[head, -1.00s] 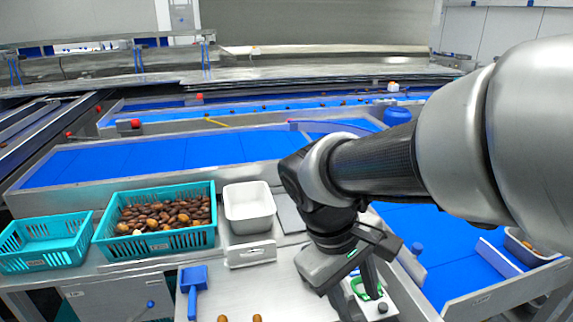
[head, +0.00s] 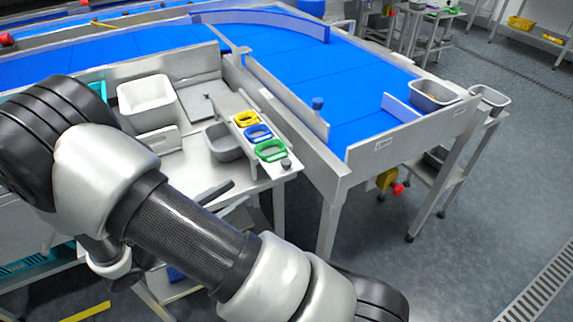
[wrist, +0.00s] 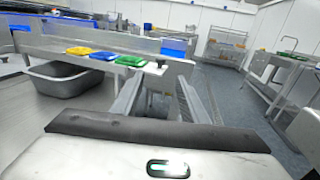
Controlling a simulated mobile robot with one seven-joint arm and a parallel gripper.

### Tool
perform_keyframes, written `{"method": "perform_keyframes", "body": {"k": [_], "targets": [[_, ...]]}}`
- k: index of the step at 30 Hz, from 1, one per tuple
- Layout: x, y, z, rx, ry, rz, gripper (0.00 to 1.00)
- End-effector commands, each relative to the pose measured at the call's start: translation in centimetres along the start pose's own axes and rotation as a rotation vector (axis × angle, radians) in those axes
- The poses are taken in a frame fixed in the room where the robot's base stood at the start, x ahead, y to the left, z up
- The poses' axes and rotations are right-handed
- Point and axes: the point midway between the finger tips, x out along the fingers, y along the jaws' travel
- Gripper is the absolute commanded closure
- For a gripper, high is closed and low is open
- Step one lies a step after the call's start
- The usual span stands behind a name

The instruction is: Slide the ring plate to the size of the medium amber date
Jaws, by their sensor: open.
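The ring plate (head: 240,131) is a pale narrow strip at the right end of the steel bench. It carries a yellow ring (head: 246,118), a blue ring (head: 258,132) and a green ring (head: 271,151), with a dark knob (head: 286,164) at its near end. In the wrist view the green ring (wrist: 131,60) and knob (wrist: 160,64) lie ahead of my gripper (wrist: 157,97). My gripper is open and empty, apart from the plate. In the head view my arm hides most of it. No date can be made out in the current views.
A grey bin (head: 225,155) sits just left of the ring plate. A white tub (head: 147,104) stands further left. The blue conveyor (head: 325,80) with raised steel sides runs behind and right of the bench. Open floor (head: 470,210) lies to the right.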

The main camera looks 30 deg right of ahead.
Motion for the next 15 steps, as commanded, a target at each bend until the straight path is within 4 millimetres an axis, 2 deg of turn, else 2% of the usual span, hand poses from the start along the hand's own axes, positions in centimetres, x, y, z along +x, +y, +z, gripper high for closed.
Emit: {"method": "perform_keyframes", "body": {"k": [5,15], "targets": [[3.1,-0.2,0.0,0.001,0.001,-0.009,0.6],[10.6,-0.3,-0.1,0.002,0.002,-0.01,0.6]]}}
